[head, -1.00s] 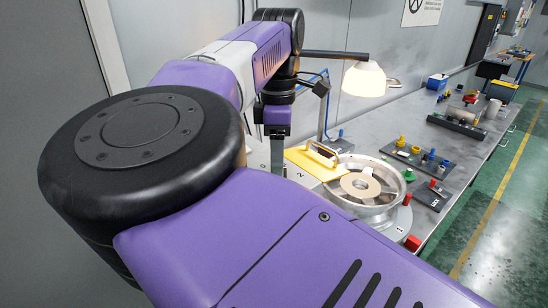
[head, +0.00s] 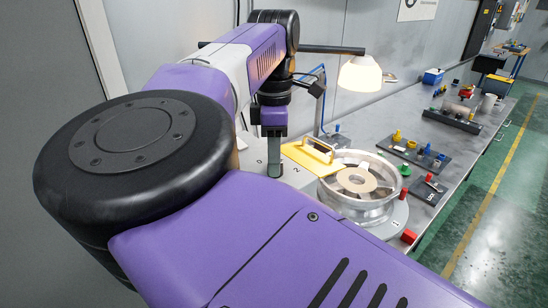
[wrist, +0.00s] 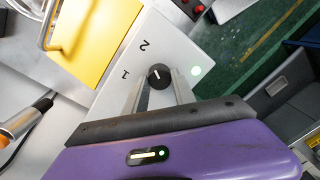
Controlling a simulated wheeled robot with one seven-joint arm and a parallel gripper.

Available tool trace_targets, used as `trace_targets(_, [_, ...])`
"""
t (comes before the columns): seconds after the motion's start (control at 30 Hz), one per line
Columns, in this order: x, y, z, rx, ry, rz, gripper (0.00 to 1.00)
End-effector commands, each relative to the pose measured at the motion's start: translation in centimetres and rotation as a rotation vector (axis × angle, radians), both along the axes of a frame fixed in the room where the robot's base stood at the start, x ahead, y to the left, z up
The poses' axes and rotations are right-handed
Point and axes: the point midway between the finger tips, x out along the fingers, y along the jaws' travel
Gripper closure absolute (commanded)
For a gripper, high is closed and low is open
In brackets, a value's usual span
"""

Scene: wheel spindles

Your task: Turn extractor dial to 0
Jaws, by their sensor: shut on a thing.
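The extractor dial (wrist: 159,76) is a small round black knob with a white pointer mark, on a light grey panel (wrist: 108,97) in the wrist view. The pointer is aimed roughly toward the upper part of the picture, near the printed 2. A printed 1 and a printed 2 show beside the dial; no 0 can be seen. My gripper (wrist: 160,88) is shut on the dial, one finger on each side. In the head view my gripper (head: 274,170) points down at the panel beside the printed 2, and the dial is hidden there.
A yellow plate with a handle (head: 310,156) lies close to the gripper. A lit lamp (head: 361,75) hangs behind. The bench (head: 460,135) runs back with parts on dark trays.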

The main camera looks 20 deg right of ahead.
Motion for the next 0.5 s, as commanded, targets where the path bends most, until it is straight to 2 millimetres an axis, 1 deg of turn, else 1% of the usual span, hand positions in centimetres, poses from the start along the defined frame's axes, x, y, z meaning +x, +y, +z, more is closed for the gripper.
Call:
trace_targets(0.27, [-0.01, 0.1, 0.06, 0.003, 0.0, 0.148, 1.0])
trace_targets(0.5, [-0.08, 0.15, 0.05, 0.003, 0.0, 0.366, 1.0])
